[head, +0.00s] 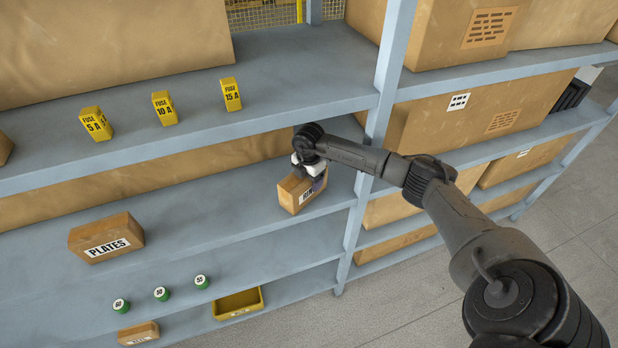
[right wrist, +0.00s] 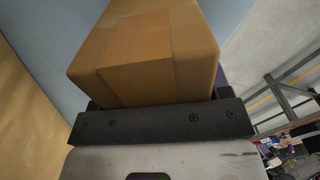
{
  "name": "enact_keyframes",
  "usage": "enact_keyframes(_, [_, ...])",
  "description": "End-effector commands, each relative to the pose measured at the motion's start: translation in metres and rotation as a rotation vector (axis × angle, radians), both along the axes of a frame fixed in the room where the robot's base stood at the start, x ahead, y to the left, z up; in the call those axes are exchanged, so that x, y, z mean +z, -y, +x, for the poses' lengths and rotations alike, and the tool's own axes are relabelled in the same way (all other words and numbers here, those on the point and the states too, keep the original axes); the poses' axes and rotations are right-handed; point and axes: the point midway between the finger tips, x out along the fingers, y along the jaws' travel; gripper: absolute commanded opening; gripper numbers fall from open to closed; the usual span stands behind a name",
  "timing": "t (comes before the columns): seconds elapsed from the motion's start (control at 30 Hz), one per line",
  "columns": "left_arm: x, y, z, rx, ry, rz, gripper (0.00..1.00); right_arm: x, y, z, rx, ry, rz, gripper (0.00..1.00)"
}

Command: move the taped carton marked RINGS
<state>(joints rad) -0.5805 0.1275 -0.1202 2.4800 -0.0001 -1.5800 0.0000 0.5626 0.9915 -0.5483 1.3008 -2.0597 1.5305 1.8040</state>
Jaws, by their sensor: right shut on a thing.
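A small brown carton (head: 289,196) with a white label sits at the right end of the middle shelf in the head view, near the upright post. Only part of its label shows; the rest is hidden by my gripper. My right gripper (head: 312,170) comes down from above and is shut on this carton. In the right wrist view the carton (right wrist: 150,55) fills the space beyond the dark finger bar, with a paler tape strip on its face. I cannot tell whether it is lifted off the shelf. My left gripper is not in view.
A carton marked PLATES (head: 106,238) stands on the same shelf to the left. Yellow fuse boxes (head: 165,108) stand on the shelf above. Green-sided round items (head: 162,293) and a yellow tray (head: 238,303) are on the shelf below. The shelf between the cartons is clear.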

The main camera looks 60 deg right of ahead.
Motion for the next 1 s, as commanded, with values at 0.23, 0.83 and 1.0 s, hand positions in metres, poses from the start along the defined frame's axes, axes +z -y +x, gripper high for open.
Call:
enact_keyframes(0.23, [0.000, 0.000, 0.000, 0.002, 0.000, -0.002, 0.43, 0.000, 0.000, 0.000, 0.000, 0.001, 0.000, 0.82])
enact_keyframes(0.83, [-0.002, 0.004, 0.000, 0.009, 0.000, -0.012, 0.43, 0.016, 0.001, 0.000, 0.000, 0.003, -0.003, 1.00])
enact_keyframes(1.0, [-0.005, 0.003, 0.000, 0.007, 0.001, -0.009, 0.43, 0.042, 0.001, 0.001, 0.000, 0.004, -0.002, 1.00])
